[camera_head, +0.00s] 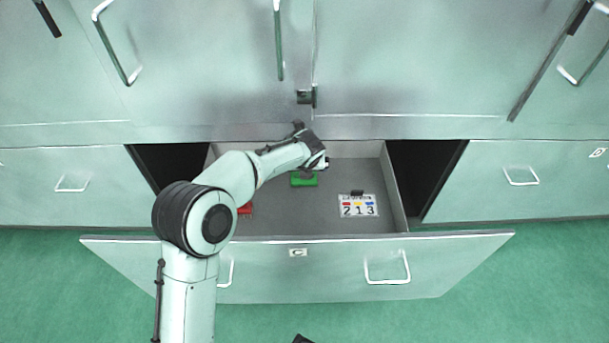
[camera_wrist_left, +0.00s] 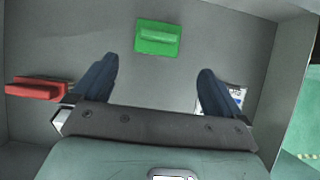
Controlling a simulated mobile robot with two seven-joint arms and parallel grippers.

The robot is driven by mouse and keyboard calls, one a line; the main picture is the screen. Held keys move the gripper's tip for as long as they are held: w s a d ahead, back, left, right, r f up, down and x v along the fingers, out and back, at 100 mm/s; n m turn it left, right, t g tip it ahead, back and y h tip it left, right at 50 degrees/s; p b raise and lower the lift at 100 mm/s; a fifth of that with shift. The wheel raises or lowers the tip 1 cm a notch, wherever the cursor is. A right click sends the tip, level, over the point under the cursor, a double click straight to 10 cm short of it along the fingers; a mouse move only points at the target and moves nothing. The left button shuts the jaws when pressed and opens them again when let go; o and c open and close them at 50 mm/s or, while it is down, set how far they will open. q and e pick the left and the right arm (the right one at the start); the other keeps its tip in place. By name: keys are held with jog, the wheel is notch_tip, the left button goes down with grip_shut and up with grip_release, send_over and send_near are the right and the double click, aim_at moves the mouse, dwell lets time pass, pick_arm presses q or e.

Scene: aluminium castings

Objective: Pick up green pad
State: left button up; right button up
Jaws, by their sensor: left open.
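The green pad (camera_head: 304,180) lies on the floor of the open drawer (camera_head: 290,228), towards the back and middle. In the left wrist view the green pad (camera_wrist_left: 157,38) lies flat beyond my fingertips, between their lines, with a raised bar along it. My left gripper (camera_wrist_left: 155,75) is open and empty, its two dark fingers spread wide. In the head view my left gripper (camera_head: 321,164) is over the back of the drawer, just above the pad and apart from it. My right gripper is not identifiable in either view.
A red pad (camera_wrist_left: 36,88) lies in the drawer to the left, partly behind my arm in the head view (camera_head: 245,209). A white plate with numbers (camera_head: 358,206) lies at the right. The drawer walls and the cabinet front (camera_head: 400,90) bound the space.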

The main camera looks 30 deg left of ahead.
aim_at(295, 181)
pick_arm(q)
jog(key=b+x, duration=0.1)
jog(key=x, duration=0.5)
jog(key=shift+a+f, duration=0.1)
jog(key=shift+f, duration=0.15)
jog(key=x, duration=0.1)
jog(key=b+x, duration=0.1)
jog(key=x, duration=0.1)
jog(key=b+x, duration=0.1)
jog(key=shift+w+a, duration=0.25)
jog(key=shift+a, duration=0.1)
jog(key=shift+w+a+f, duration=0.15)
jog(key=shift+w+f, duration=0.1)
jog(key=shift+f, duration=0.15)
jog(key=shift+r, duration=0.1)
jog(key=c, duration=1.1)
pick_arm(e)
jog(key=w+d+f+t, duration=0.1)
jog(key=w+d+f, duration=0.1)
jog(key=w+f, duration=0.1)
jog(key=shift+w+d+f+h, duration=0.3)
jog(key=shift+w+f, duration=0.1)
jog(key=shift+w, duration=0.1)
